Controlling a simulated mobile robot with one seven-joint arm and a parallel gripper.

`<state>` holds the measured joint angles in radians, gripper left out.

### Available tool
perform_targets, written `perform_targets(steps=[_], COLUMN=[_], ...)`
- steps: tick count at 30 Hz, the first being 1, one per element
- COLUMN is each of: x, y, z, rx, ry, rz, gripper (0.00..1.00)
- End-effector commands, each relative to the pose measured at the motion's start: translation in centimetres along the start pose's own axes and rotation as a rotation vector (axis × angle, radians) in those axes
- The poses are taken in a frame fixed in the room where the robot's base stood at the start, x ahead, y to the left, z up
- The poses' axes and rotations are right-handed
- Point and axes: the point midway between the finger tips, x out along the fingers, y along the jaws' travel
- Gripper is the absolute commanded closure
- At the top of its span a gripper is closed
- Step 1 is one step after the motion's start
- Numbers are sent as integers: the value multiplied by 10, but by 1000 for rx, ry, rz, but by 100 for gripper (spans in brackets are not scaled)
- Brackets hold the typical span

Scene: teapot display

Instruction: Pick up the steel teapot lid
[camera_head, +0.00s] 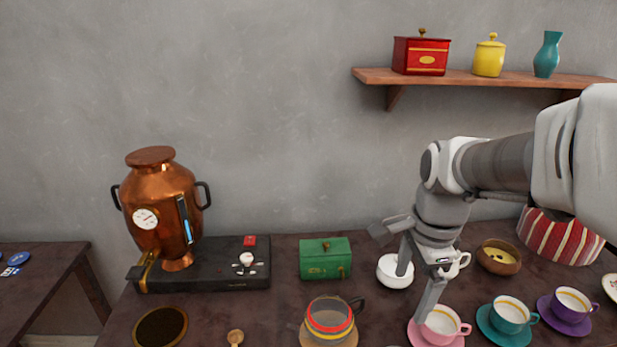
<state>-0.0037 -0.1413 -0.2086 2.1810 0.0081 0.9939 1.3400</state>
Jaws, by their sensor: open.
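I cannot make out a separate steel teapot lid in this view. A greyish teapot (329,317) with a red band, a yellow band and a dark handle stands at the front middle of the table; no lid shows on its top. My gripper (410,294) is open and points down to the right of that teapot, with nothing visible held. One finger is in front of a white rounded pot (392,272), partly hiding it. The other finger comes down in front of a pink cup (440,326). I cannot tell whether either finger touches these.
A copper samovar (165,205) stands on a black base at left, and a green box (325,262) at the back middle. Teal (511,314) and purple (571,304) cups stand front right. A wooden bowl (498,258) and striped cushion-like object (560,237) are behind them.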

Motion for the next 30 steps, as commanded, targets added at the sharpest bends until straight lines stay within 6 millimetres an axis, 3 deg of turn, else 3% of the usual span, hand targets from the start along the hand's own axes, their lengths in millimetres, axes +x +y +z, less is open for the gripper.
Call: perform_targets(steps=[1,3,9,14,24,30], x=[21,35,58,72,145,175], y=[-3,-8,-14,-13,-4,-1], z=[-6,-13,-25,-27,-28,-28], rx=[89,208,419,458,455,454], ry=[3,11,32,37,37,37], rz=[27,55,101,109,110,108], gripper=[0,0,0,0,0,0])
